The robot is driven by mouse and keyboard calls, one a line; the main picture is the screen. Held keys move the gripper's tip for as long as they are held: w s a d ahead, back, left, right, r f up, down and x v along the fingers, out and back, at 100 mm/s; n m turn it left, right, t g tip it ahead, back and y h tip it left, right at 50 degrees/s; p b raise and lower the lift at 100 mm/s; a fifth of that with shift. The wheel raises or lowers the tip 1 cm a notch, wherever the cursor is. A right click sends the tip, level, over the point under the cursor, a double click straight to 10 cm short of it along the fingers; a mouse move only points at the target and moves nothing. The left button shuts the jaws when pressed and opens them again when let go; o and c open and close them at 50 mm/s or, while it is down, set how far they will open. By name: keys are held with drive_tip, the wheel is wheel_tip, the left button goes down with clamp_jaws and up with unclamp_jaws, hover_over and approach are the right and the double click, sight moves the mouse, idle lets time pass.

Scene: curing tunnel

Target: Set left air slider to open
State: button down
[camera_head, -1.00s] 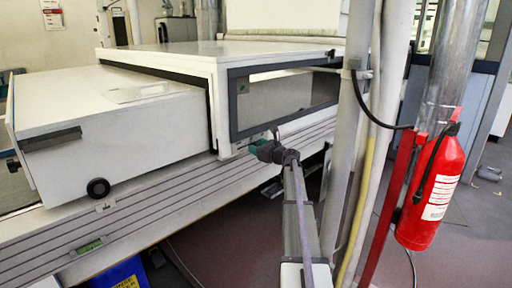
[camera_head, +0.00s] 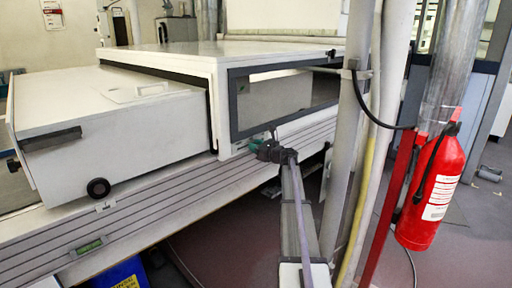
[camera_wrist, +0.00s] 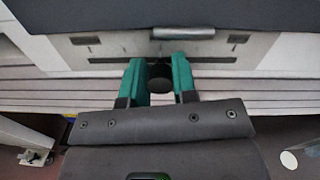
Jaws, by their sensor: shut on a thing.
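In the wrist view a dark round knob (camera_wrist: 160,76) sits between the two green fingers of my gripper (camera_wrist: 158,68). It lies in front of a long dark horizontal slot (camera_wrist: 220,60) in the pale panel, which appears to be the air slider's track. My gripper is shut on the knob, with a finger on its left and right sides. In the head view my gripper (camera_head: 256,146) is at the lower edge of the white cabinet (camera_head: 222,105), below its framed window. The knob is too small to make out there.
A short metal handle (camera_wrist: 182,33) is above the slot. In the head view a pale vertical pipe (camera_head: 355,130) stands close to the right of my arm. A red fire extinguisher (camera_head: 433,190) hangs farther right. A grey ribbed ledge (camera_head: 165,195) runs below the cabinet.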

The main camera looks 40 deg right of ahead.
drive_tip(key=shift+d, duration=0.1)
drive_tip(key=d, duration=0.4)
drive_tip(key=w+d, duration=0.1)
drive_tip(key=d, duration=0.2)
drive_tip(key=c, duration=0.9)
unclamp_jaws()
drive_tip(key=shift+s+d, duration=0.1)
drive_tip(key=shift+d, duration=0.1)
drive_tip(key=shift+a, duration=0.1)
approach(263, 139)
drive_tip(key=shift+s, duration=0.25)
